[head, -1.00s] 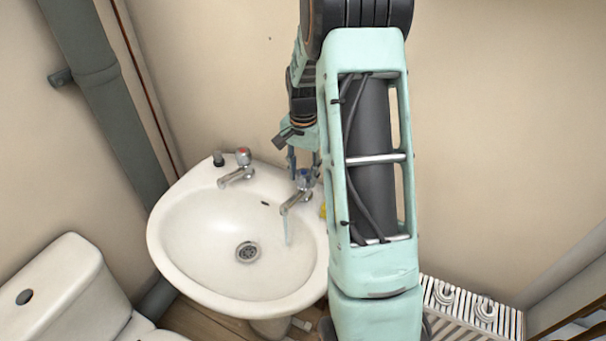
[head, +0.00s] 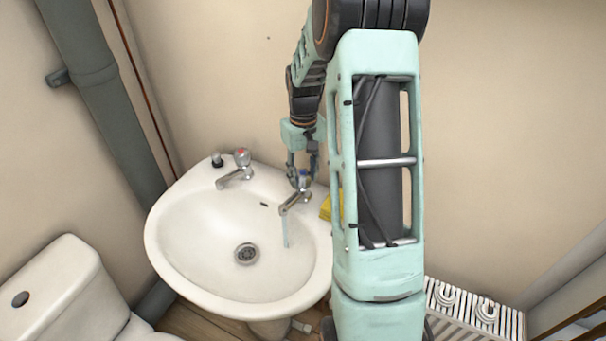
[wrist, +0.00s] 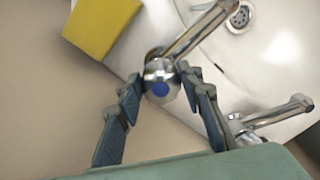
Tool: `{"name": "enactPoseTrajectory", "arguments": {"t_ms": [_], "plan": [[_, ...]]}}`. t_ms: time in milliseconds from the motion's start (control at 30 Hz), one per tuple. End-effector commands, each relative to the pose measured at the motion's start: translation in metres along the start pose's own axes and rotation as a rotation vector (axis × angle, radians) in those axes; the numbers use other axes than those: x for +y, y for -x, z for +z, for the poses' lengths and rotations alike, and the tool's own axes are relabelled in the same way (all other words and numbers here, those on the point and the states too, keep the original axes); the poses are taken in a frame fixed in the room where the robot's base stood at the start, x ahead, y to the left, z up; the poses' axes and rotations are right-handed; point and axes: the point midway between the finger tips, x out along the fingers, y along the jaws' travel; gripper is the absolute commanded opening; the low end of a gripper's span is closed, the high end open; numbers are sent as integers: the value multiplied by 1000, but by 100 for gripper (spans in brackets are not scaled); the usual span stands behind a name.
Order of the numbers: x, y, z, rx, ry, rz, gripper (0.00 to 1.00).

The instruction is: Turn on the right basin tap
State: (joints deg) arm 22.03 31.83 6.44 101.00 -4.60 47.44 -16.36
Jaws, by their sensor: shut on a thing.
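The right basin tap (head: 296,203) is chrome with a blue-marked head and stands at the basin's back right. A thin stream of water (head: 285,232) runs from its spout into the basin. In the wrist view the tap head (wrist: 160,88) lies between my two fingers, with the blue dot facing the camera. My gripper (head: 302,172) comes down from above and is shut on the tap head; it also shows in the wrist view (wrist: 161,82). The exact finger contact is hard to see.
The white basin (head: 185,270) has a second, red-marked tap (head: 238,166) at left. A yellow block (wrist: 103,25) lies beside the right tap. A toilet cistern (head: 55,285) stands at lower left, a grey pipe (head: 105,110) behind it, a radiator (head: 475,312) at lower right.

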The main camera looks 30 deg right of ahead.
Motion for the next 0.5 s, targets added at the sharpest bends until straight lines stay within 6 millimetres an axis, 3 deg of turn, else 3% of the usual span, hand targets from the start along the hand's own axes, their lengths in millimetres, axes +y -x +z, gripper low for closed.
{"name": "enactPoseTrajectory", "arguments": {"t_ms": [500], "plan": [[2,1,-1,2,487,0,10]]}}
